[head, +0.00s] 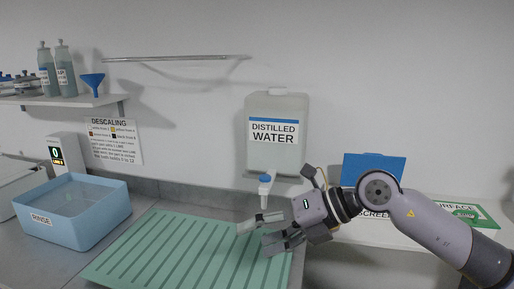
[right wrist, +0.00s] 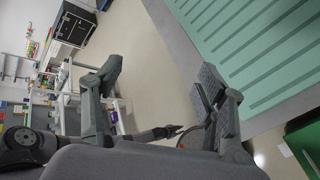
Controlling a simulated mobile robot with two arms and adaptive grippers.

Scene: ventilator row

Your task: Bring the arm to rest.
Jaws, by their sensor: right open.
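My right gripper (head: 258,234) is open, with nothing between its fingers. It is above the right part of the green ribbed mat (head: 150,245), below and near the spout of the distilled water container (head: 277,160). In the right wrist view the two fingers of the right gripper (right wrist: 160,80) stand wide apart over bare floor, with the mat's edge beyond at the right. My left gripper is not in the head view.
A blue rinse tub (head: 75,225) stands left of the mat. A shelf (head: 60,100) with bottles and a blue funnel is on the wall. A blue panel (head: 373,168) and a green-edged sign (head: 470,213) are behind my right arm. Shelving and a black cabinet (right wrist: 72,24) stand across the floor.

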